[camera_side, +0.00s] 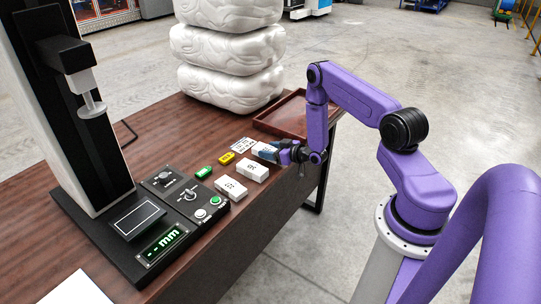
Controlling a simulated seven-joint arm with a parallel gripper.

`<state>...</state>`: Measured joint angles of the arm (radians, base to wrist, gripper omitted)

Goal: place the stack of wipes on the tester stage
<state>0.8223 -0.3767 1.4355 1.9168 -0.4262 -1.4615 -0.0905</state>
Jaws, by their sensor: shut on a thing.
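The tester stage (137,219) is a dark square plate with a white outline on the black tester base at the left, and it is bare. A white plunger (93,106) hangs above it from the black column. Two similar white blocks lie nearer, one (251,170) just in front and one (231,188) closer to the tester.
A control panel (188,196) and lit display (161,243) flank the stage. White sacks (228,52) and a red-brown tray (270,121) stand behind.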

